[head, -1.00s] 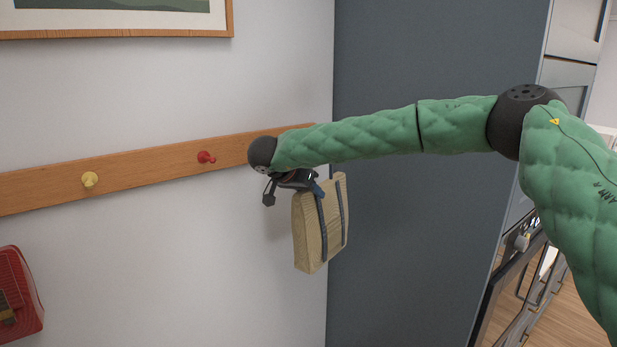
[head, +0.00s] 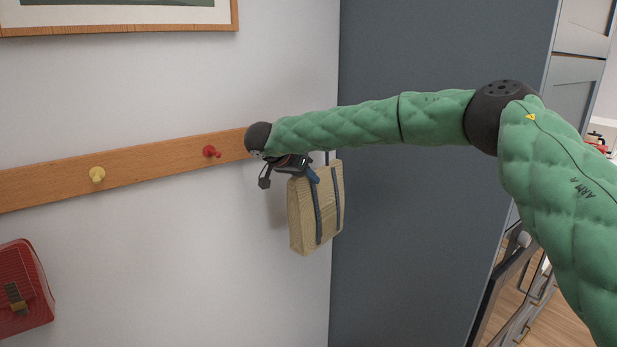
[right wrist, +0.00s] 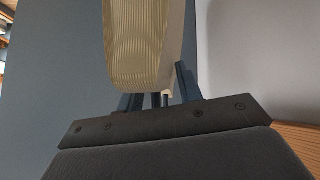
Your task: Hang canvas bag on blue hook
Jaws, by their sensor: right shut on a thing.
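The canvas bag (head: 328,210) is beige with dark blue straps and hangs upright in front of the corner of the wall. My right gripper (head: 312,173) is shut on the bag's top, at the straps. In the right wrist view, the bag (right wrist: 140,45) extends away from the gripper (right wrist: 160,97), and a small pale piece shows between the fingers. The wooden rail (head: 130,174) carries a yellow hook (head: 97,174) and a red hook (head: 211,151). I see no blue hook; my right arm covers the rail's right end. My left gripper is out of view.
A red case (head: 22,290) is at the lower left near the wall. A tall grey-blue panel (head: 420,230) stands right of the bag, close to it. A framed picture (head: 120,28) hangs above the rail. The wall below the rail's middle is bare.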

